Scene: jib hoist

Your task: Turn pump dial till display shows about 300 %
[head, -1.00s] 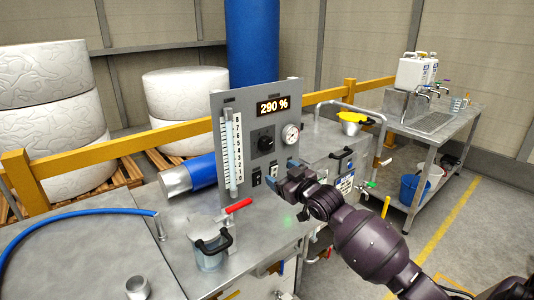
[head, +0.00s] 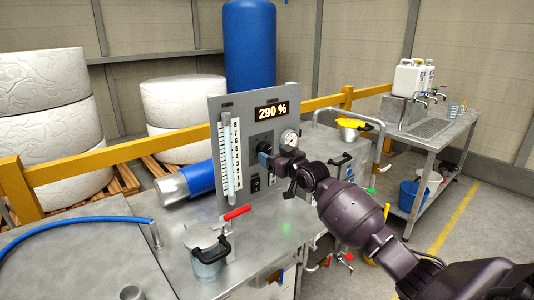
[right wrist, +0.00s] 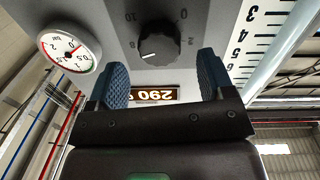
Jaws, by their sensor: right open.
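The grey panel (head: 226,115) stands upright on the steel bench. Its display (head: 271,110) reads 290 % in the head view, and it shows upside down and partly covered in the right wrist view (right wrist: 160,94). The black pump dial (right wrist: 160,44) has a white pointer line and sits just beyond and between my right gripper's blue fingertips. My right gripper (head: 266,152) is open in front of the panel, and partly hides the dial (head: 264,140) in the head view. I cannot tell whether the fingers touch the dial. My left gripper is out of view.
A round gauge (head: 289,137) is right of the dial, and a level tube (head: 230,158) is left of it. Below are small black switches (head: 255,184). A red-handled valve (head: 236,213) and a jug (head: 208,262) stand on the bench in front.

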